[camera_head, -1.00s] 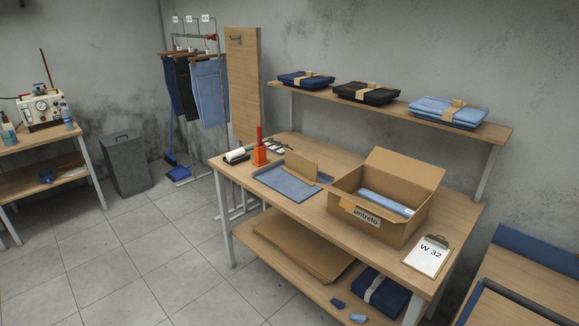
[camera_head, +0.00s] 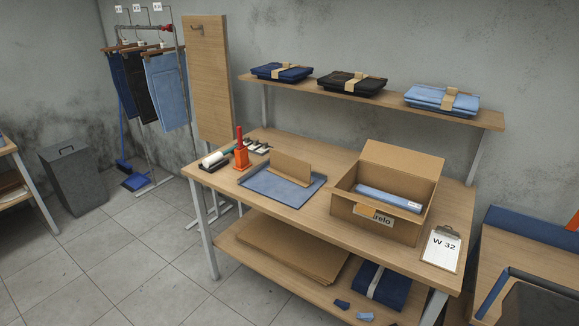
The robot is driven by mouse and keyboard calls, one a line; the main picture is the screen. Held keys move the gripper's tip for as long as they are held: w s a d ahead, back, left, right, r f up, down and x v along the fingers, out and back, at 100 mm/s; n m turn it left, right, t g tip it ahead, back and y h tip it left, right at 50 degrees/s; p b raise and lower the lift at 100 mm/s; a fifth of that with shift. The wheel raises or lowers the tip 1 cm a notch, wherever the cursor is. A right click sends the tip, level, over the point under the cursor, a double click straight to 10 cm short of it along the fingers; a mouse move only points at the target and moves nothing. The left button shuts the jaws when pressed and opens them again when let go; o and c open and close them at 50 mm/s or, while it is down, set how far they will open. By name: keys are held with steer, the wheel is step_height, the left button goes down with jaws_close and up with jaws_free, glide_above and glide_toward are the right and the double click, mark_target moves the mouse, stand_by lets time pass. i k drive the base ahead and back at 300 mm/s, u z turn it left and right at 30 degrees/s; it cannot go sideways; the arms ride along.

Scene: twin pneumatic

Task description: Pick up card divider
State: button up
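The card divider looks to be the brown cardboard piece (camera_head: 291,168) standing upright, slightly slanted, on the blue tray (camera_head: 275,192) on the workbench. The tray lies left of the open cardboard box (camera_head: 375,222). A folded light blue garment (camera_head: 388,198) with a white label lies inside the box. My gripper's fingers are not visible, so I cannot see their state.
The workbench (camera_head: 320,217) also bears an orange holder (camera_head: 241,158), a white roller (camera_head: 213,160) and a clipboard (camera_head: 440,250) marked W 32. Folded jeans (camera_head: 351,84) lie on the shelf above. Tiled floor (camera_head: 120,250) is clear in front at left.

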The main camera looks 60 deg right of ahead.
mark_target(298, 171)
steer(key=z, duration=0.55)
steer(key=i, duration=0.85)
steer(key=z, duration=0.55)
